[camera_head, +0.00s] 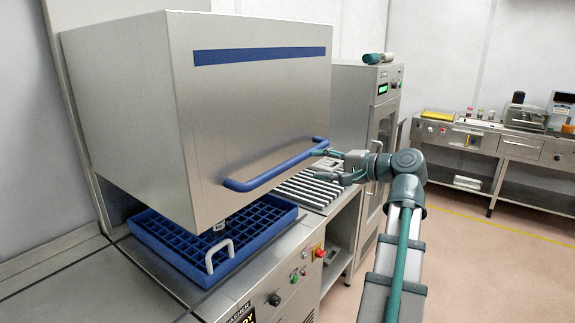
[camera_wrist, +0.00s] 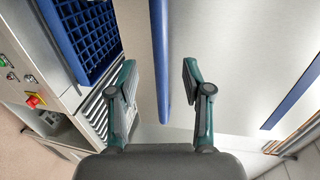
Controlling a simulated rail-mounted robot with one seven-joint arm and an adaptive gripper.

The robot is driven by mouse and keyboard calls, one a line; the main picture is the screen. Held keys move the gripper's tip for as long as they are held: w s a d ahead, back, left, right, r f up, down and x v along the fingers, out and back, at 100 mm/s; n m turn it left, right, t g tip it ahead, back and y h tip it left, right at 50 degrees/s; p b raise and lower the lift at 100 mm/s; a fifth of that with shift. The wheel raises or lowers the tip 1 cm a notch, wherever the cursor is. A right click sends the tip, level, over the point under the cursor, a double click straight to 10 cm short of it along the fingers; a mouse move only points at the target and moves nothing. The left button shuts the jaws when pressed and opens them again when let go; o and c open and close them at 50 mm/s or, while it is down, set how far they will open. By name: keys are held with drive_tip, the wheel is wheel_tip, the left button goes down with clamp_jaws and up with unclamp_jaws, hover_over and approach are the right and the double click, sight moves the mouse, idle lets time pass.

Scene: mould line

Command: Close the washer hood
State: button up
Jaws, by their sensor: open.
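The washer hood (camera_head: 255,110) is a large steel box with a blue stripe, raised above the washer base (camera_head: 240,290). Its blue bar handle (camera_head: 270,172) runs along the lower front. My gripper (camera_head: 318,164) is open at the right end of the handle. In the wrist view, the handle (camera_wrist: 160,50) passes between the two spread fingers of my gripper (camera_wrist: 159,75), with no clear contact. The hood's steel front (camera_wrist: 235,70) fills much of that view. A blue rack (camera_head: 165,243) sits under the raised hood.
A white loop handle (camera_head: 219,250) stands at the rack's front. A roller conveyor (camera_head: 305,190) lies right of the washer, beside a tall steel cabinet (camera_head: 375,110). A red emergency button (camera_head: 319,252) is on the front panel. Open floor (camera_head: 490,260) lies to the right.

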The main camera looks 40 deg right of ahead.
sight(294, 164)
drive_tip(key=p+x, duration=0.2)
drive_tip(key=x, duration=0.7)
drive_tip(key=shift+w+a+f, duration=0.1)
drive_tip(key=shift+w+a, duration=0.1)
drive_tip(key=shift+w, duration=0.1)
clamp_jaws()
